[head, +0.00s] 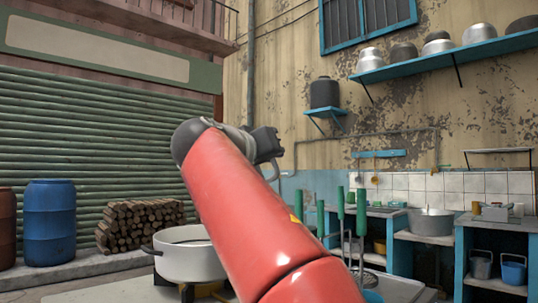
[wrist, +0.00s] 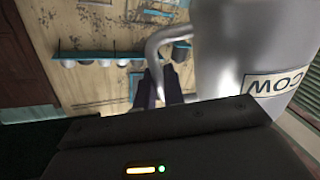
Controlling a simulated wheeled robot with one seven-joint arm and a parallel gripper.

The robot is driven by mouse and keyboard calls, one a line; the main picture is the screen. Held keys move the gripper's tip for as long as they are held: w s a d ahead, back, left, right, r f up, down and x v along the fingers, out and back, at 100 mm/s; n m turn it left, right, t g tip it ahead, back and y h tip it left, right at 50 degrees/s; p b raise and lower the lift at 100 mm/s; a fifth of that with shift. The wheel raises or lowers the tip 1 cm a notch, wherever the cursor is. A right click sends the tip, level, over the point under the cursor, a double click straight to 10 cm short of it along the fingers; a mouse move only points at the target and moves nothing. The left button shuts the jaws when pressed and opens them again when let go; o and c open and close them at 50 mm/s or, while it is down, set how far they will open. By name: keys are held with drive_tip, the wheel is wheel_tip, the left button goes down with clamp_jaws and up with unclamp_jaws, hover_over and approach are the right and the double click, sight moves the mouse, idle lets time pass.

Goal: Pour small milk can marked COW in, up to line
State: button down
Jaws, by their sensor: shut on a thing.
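The small metal milk can (wrist: 232,60), with a COW label (wrist: 278,82), fills the upper right of the wrist view. Its curved handle (wrist: 158,42) reaches to the dark fingers of my gripper (wrist: 160,88), which is shut on it. The label reads upside down there, as does the background, so the can looks roughly upright. In the head view my gripper (head: 267,146) is raised high at mid-picture. The can is mostly hidden behind my red arm there. A white pot (head: 186,262) stands below and left of the gripper. Its contents and any line inside cannot be made out.
Green-handled utensils (head: 350,215) stand right of my arm, in front of a counter with a large metal pot (head: 431,223). Stacked logs (head: 140,225) and a blue barrel (head: 48,220) are at left. The air above the white pot looks clear.

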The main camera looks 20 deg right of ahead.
drive_tip(key=shift+s+r, duration=0.1)
drive_tip(key=shift+r, duration=0.15)
drive_tip(key=shift+d+f+n, duration=0.1)
drive_tip(key=shift+f+n, duration=0.6)
drive_tip(key=shift+n, duration=0.9)
drive_tip(key=shift+r+n+p, duration=0.1)
drive_tip(key=shift+n+p, duration=0.75)
drive_tip(key=shift+n, duration=0.25)
drive_tip(key=shift+w+a+r+n+p, duration=0.2)
drive_tip(key=shift+w+a+n+p, duration=0.1)
drive_tip(key=shift+n+p, duration=0.35)
drive_tip(key=shift+w+a+r+n+p, duration=0.2)
drive_tip(key=shift+w+n+p, duration=0.1)
drive_tip(key=shift+n+p, duration=0.35)
drive_tip(key=shift+w, duration=0.1)
drive_tip(key=shift+w+a+r+n, duration=0.15)
drive_tip(key=shift+w+a+n, duration=0.1)
drive_tip(key=shift+n, duration=0.15)
drive_tip(key=shift+w+a+r+n, duration=0.15)
drive_tip(key=shift+w+n, duration=0.05)
drive_tip(key=shift+n, duration=0.2)
drive_tip(key=shift+w+a+r+n, duration=0.1)
drive_tip(key=shift+w+a+n, duration=0.1)
drive_tip(key=shift+n, duration=0.2)
